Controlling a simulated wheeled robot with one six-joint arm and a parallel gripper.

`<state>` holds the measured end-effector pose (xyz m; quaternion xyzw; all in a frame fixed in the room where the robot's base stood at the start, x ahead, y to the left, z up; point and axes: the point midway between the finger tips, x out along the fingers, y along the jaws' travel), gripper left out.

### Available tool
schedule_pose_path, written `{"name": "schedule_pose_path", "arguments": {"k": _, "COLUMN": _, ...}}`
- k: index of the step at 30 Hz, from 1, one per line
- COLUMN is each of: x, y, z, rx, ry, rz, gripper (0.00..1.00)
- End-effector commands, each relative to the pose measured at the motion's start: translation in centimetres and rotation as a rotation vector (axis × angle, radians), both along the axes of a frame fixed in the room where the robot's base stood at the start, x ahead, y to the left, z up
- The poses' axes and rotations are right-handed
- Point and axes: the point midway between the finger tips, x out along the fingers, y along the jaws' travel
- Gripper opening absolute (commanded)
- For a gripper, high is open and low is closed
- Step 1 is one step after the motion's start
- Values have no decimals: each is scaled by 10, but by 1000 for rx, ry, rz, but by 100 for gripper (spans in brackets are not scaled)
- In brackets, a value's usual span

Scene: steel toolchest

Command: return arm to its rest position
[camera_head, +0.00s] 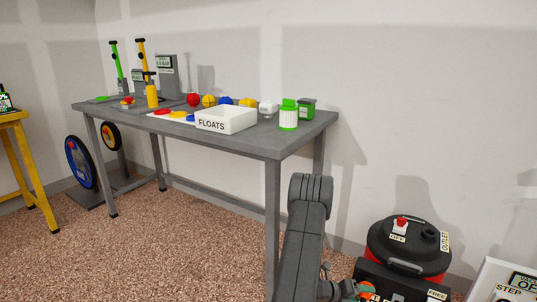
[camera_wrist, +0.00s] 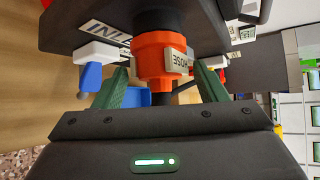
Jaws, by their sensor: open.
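My gripper (camera_wrist: 162,90) is open, with its green fingers apart on either side of an orange fitting (camera_wrist: 152,60) labelled HOSE. The fitting is at a dark body (camera_wrist: 65,28) with a partly readable label starting "INL". I cannot tell whether the fingers touch the fitting. In the head view my arm (camera_head: 303,245) reaches down at the lower middle. My gripper is only partly visible there, low at the bottom edge, beside an orange piece (camera_head: 367,288) in front of the black and red canister (camera_head: 408,240).
A blue and white part (camera_wrist: 92,70) sits left of the fitting. The canister has OFF and OUTLET labels and a FREE tag. A grey table (camera_head: 250,143) with a FLOATS box (camera_head: 226,118) stands behind my arm. A sign board (camera_head: 505,283) is right; carpet is clear at left.

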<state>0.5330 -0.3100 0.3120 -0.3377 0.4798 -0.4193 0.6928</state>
Motion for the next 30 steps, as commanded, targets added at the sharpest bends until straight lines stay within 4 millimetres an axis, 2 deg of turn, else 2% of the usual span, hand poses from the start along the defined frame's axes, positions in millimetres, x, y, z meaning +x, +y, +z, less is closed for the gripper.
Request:
{"name": "schedule_pose_path", "arguments": {"k": 8, "x": 4, "y": 3, "z": 3, "rx": 0, "ry": -1, "rz": 0, "gripper": 66}}
{"name": "schedule_pose_path", "arguments": {"k": 13, "x": 1, "y": 18, "z": 11, "rx": 0, "ry": 1, "rz": 2, "gripper": 66}}
{"name": "schedule_pose_path", "arguments": {"k": 30, "x": -19, "y": 117, "z": 53, "rx": -1, "ry": 1, "rz": 5, "gripper": 66}}
